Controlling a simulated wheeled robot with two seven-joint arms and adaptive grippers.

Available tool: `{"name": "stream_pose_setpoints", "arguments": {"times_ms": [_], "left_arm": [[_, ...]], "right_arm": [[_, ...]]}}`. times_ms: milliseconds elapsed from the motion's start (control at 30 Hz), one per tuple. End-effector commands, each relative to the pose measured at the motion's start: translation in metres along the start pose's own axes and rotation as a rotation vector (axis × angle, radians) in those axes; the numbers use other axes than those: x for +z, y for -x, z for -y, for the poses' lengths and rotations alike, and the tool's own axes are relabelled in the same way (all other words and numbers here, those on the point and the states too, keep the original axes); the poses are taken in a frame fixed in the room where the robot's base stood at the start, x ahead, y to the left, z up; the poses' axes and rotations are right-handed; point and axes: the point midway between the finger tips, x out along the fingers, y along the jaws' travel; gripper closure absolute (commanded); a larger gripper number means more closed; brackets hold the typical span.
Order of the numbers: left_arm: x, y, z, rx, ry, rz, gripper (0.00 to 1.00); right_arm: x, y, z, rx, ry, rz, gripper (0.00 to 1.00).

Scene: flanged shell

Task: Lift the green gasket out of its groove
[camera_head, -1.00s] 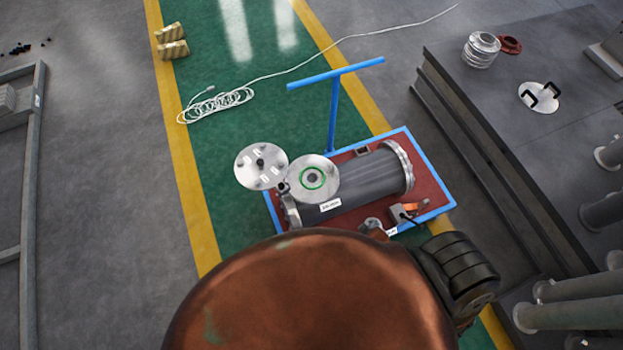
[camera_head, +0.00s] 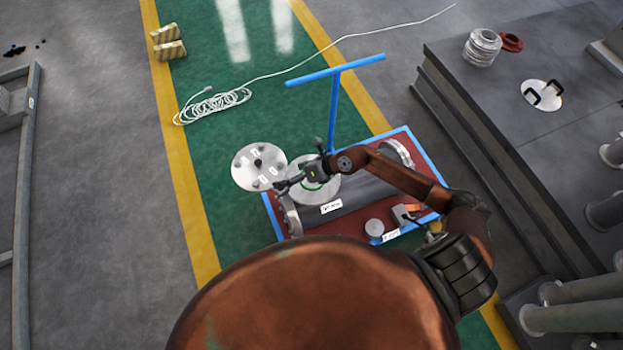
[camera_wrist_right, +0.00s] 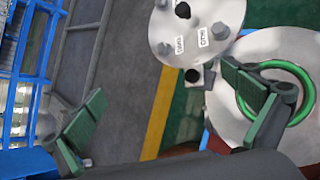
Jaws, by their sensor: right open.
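The green gasket (camera_wrist_right: 300,72) is a thin ring on the pale round flange face (camera_wrist_right: 240,125) of the shell. In the head view, only part of the gasket (camera_head: 312,187) shows under my right arm. My right gripper (camera_wrist_right: 165,85) is open and empty, with its fingers spread wide. In the right wrist view, one finger lies in front of the gasket's near side and hides part of it. The other finger is well off to the left, over the floor. I cannot tell how high the fingers are above the flange. My left gripper is not in view.
A round metal cover with bolts (camera_head: 258,166) is beside the flange. The dark cylindrical shell (camera_head: 365,190) lies on a red cart with a blue frame (camera_head: 443,172). The cart's blue T-shaped handle (camera_head: 333,110) rises behind. A grey platform (camera_head: 530,120) stands at right.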

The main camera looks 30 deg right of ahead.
Motion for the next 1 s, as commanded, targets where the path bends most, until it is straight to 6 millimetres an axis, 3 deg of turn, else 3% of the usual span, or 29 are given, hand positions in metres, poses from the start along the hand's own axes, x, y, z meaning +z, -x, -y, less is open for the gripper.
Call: {"name": "stream_pose_setpoints", "arguments": {"times_ms": [33,100,200,300,1000], "left_arm": [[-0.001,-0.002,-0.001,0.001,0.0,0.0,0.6],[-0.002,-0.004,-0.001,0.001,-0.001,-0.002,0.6],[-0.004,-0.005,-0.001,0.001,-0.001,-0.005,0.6],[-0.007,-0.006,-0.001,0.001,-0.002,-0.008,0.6],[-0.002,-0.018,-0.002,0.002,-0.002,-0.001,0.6]], "right_arm": [[-0.015,0.004,0.029,-0.079,0.106,-0.098,0.0],[-0.032,0.013,0.062,-0.174,0.212,-0.214,0.0],[-0.044,0.029,0.1,-0.276,0.301,-0.327,0.0],[-0.05,0.036,0.119,-0.327,0.339,-0.381,0.0],[-0.078,-0.025,0.154,-0.337,0.346,-0.391,0.0]]}}
